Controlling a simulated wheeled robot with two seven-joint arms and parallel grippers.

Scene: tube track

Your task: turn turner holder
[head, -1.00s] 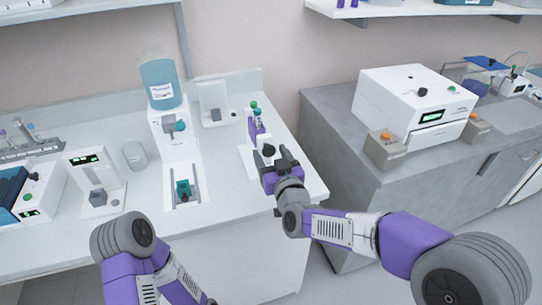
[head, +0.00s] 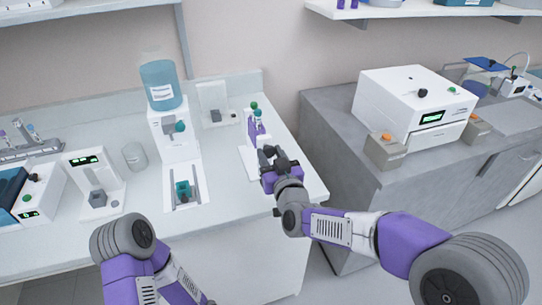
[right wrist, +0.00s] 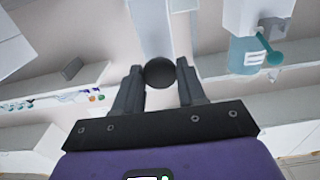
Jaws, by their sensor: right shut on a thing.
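The turner holder (head: 254,130) is a purple upright piece on a white base at the right end of the white bench in the head view, with green-topped tubes at its top. A round black knob (right wrist: 160,72) shows between the fingers in the right wrist view. My right gripper (head: 268,156) is at the front of the turner holder, shut on the black knob. In the head view the gripper hides most of the knob and part of the base. Only links of my left arm show at the lower left; its gripper is out of view.
A dispenser with a blue bottle (head: 162,86) stands left of the holder. A white plate-like device (head: 213,104) stands behind. A grey counter with a white machine (head: 405,110) lies to the right across a gap. The bench front right of the dispenser is clear.

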